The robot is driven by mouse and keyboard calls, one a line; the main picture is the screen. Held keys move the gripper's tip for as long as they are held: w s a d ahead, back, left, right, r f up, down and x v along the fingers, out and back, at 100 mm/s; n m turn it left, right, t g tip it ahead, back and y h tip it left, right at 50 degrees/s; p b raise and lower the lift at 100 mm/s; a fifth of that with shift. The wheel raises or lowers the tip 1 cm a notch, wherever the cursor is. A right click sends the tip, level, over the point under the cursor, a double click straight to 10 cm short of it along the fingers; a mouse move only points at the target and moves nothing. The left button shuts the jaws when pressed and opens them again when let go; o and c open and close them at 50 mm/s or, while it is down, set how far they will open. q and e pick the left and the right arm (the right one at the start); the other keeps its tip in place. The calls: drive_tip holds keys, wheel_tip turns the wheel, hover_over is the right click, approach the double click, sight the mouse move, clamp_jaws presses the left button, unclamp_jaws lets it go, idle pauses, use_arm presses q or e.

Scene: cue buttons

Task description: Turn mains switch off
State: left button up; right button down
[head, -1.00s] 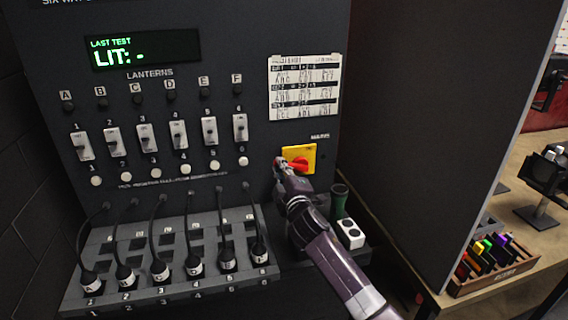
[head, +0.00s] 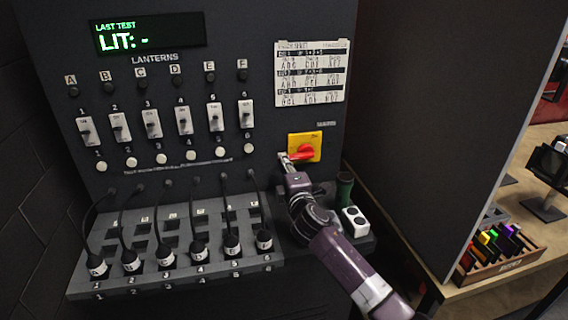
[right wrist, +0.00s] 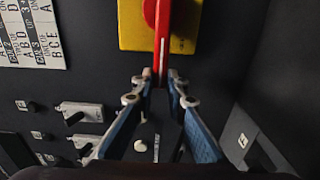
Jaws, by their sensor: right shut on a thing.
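The mains switch is a red rotary handle (head: 302,154) on a yellow plate (head: 314,140), at the right of the dark panel. In the right wrist view the red handle (right wrist: 162,45) shows as a long bar with a white line, on the yellow plate (right wrist: 188,28). My right gripper (head: 287,160) is at the handle's left end in the head view. In the right wrist view my right gripper (right wrist: 160,80) has its fingertips closed on both sides of the bar's end. My left gripper is not in view.
Slider switches (head: 150,123) and white round buttons (head: 161,158) fill the panel's middle. A ledge with several plugged cables (head: 180,276) juts out below. A green cylinder (head: 344,186) and a white socket block (head: 355,220) stand right of my wrist. A dark wall (head: 440,120) rises further right.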

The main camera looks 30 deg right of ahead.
drive_tip(key=c, duration=1.9)
unclamp_jaws()
drive_tip(key=shift+c, duration=0.2)
drive_tip(key=shift+s, duration=0.1)
drive_tip(key=v, duration=1.1)
drive_tip(key=shift+s, duration=0.35)
drive_tip(key=shift+a+f, duration=0.1)
drive_tip(key=shift+a, duration=0.1)
